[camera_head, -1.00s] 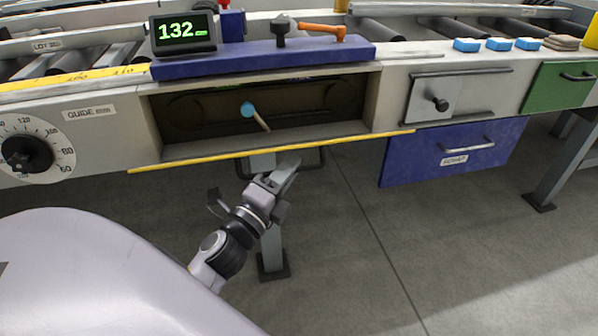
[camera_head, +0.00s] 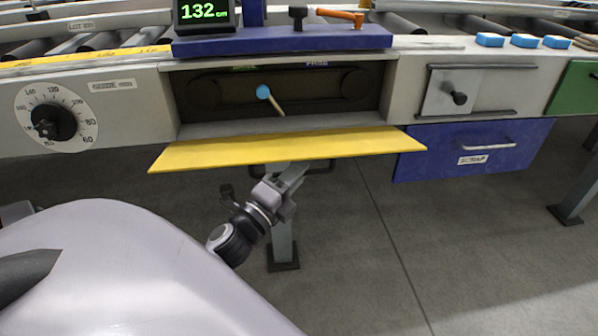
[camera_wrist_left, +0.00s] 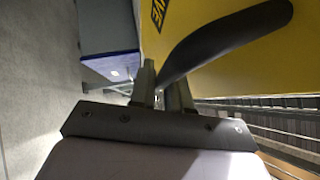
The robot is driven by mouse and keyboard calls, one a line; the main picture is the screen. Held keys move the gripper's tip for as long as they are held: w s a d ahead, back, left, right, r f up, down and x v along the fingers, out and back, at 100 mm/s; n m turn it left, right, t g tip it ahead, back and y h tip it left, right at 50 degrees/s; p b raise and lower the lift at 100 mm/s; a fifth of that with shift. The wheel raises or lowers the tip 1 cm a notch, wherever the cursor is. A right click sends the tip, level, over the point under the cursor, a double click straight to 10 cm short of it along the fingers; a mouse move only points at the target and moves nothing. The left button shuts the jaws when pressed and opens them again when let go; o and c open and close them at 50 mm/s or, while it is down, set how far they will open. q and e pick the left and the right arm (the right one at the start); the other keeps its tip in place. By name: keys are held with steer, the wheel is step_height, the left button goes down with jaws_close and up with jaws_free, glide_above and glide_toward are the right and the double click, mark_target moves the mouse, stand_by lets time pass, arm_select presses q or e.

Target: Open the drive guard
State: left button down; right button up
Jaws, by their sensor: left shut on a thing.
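The drive guard (camera_head: 290,148) is a yellow panel folded outward along the lower edge of a recess in the machine front, its inner face towards the head camera. In the left wrist view its yellow outer face (camera_wrist_left: 215,70) carries partly cut-off black lettering and a curved dark handle (camera_wrist_left: 225,38). My left gripper (camera_head: 290,176) is below the guard in the head view. In the left wrist view its fingers (camera_wrist_left: 162,92) are shut around the near end of the handle. The recess (camera_head: 225,92) is uncovered and shows a dark belt and a blue-knobbed lever (camera_head: 264,92).
A dial (camera_head: 46,122) is left of the recess. A blue scrap drawer (camera_head: 475,150) and a small sliding plate with a knob (camera_head: 446,92) are to the right. A table leg (camera_head: 282,245) stands behind my left gripper. Open floor (camera_head: 420,250) lies below.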

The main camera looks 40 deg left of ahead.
steer(key=shift+s+d+f, duration=0.1)
steer(key=shift+d+f, duration=0.1)
arm_select(q)
steer(key=c, duration=1.2)
jaws_free()
steer(key=shift+s, duration=0.1)
